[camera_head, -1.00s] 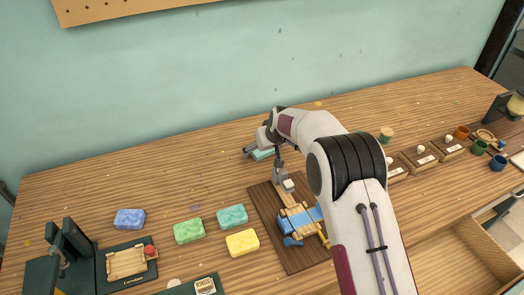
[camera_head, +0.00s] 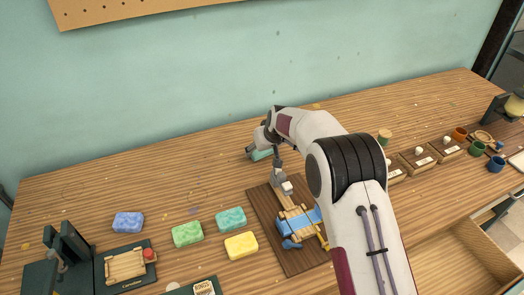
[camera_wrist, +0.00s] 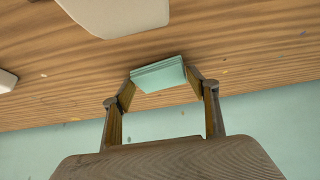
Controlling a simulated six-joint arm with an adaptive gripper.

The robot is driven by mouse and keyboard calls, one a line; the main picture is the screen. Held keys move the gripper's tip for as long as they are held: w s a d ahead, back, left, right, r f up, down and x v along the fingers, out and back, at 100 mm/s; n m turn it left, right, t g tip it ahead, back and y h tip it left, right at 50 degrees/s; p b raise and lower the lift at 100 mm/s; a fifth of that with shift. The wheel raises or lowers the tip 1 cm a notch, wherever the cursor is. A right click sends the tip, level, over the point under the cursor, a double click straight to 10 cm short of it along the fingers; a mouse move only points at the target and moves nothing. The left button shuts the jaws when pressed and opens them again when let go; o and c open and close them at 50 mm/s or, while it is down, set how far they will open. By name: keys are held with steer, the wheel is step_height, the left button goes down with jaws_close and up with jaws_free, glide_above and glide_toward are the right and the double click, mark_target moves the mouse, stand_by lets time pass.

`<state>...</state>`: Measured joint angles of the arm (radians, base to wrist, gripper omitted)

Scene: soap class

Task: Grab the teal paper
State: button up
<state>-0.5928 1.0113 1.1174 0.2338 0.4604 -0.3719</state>
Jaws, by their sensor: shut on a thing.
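The teal paper (camera_wrist: 159,75) is a small pale teal stack with visible layered edges. In the wrist view it sits between the two fingertips of my gripper (camera_wrist: 160,82), with a finger against each end. My gripper is shut on it. In the head view the teal paper (camera_head: 261,154) shows partly below my gripper (camera_head: 258,152), near the back of the table. My wrist and arm hide part of it. I cannot tell whether the paper touches the table or is slightly above it.
Blue (camera_head: 128,222), green (camera_head: 187,234), teal (camera_head: 231,219) and yellow (camera_head: 241,246) soap bars lie at left front. A brown board (camera_head: 262,205) with a wooden device (camera_head: 297,222) stands below my arm. Small trays and cups line the right. The back left of the table is clear.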

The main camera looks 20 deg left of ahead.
step_height(320, 180, up, 9)
steer(key=shift+c, duration=0.2)
stand_by(0.3)
